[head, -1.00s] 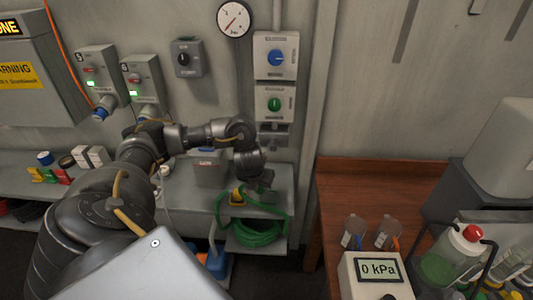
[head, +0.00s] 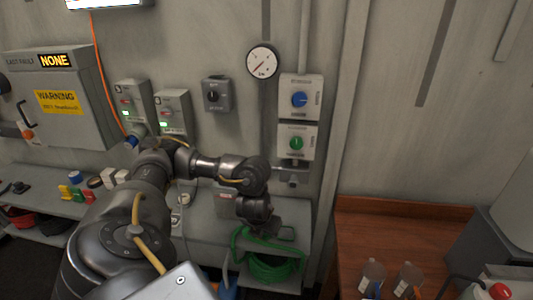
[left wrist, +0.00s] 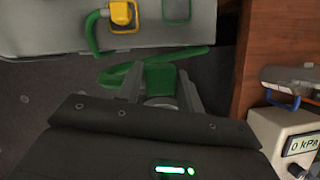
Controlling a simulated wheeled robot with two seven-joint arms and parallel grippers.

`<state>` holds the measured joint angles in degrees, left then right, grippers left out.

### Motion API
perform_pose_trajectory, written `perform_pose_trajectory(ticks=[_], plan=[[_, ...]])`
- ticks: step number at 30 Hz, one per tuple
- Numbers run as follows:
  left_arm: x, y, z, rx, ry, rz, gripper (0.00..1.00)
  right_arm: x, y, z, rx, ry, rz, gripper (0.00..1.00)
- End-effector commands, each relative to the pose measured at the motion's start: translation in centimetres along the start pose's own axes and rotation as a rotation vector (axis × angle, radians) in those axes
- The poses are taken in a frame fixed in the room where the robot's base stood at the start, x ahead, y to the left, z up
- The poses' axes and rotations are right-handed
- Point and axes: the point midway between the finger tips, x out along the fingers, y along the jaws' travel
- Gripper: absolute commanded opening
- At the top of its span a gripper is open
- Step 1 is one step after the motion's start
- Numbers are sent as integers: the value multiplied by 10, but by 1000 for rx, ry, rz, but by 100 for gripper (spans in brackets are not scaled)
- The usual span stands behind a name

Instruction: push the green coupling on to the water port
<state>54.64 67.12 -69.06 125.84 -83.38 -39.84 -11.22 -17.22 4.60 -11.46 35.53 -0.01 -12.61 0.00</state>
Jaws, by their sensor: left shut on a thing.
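My left gripper (left wrist: 160,92) is shut on the green coupling (left wrist: 160,78), which shows between its two fingers in the left wrist view. In the head view my left gripper (head: 268,222) is low in front of the wall, above the coiled green hose (head: 268,268); the coupling cannot be made out there. A green knob (head: 296,143) is on a white wall box, with a grey fitting (head: 292,180) below it. I cannot tell for certain whether this fitting is the water port. The gripper is below and left of it, apart from it. My right gripper is not in view.
A wooden bench (head: 385,225) stands to the right. A gauge (head: 262,61) and a blue-knob box (head: 300,100) are higher on the wall.

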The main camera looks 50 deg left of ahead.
Motion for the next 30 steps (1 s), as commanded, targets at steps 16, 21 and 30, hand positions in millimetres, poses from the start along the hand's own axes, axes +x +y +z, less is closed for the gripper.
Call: perform_pose_trajectory(ticks=[16,21,30], plan=[[15,-167,-32,935,-6,-396,17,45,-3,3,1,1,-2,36],[-5,-242,-53,1466,-8,-611,17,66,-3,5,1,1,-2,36],[-52,-323,-92,2231,-3,-921,17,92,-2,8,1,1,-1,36]])
